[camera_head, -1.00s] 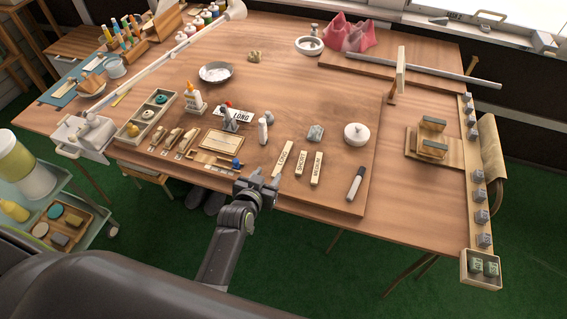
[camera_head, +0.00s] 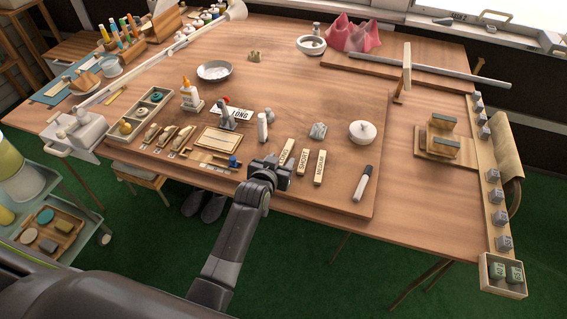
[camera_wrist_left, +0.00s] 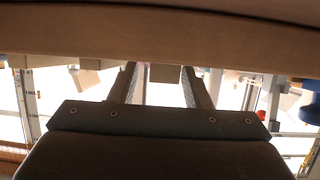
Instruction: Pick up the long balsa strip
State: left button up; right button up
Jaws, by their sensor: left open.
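Three pale labelled strips lie near the front of the large board. The leftmost strip (camera_head: 288,150) is partly hidden by my left gripper, and its label is not readable now. The middle strip (camera_head: 303,161) appears to read SHORT and the right one (camera_head: 319,167) MEDIUM. A white card reading LONG (camera_head: 239,114) stands farther back. My left gripper (camera_head: 272,168) is open at the near end of the leftmost strip; contact cannot be told. The left wrist view shows its two fingers (camera_wrist_left: 163,85) apart, with a blurred tan band across the top.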

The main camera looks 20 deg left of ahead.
pick_arm(q)
jog(key=shift+w, duration=0.25)
jog(key=c, duration=0.9)
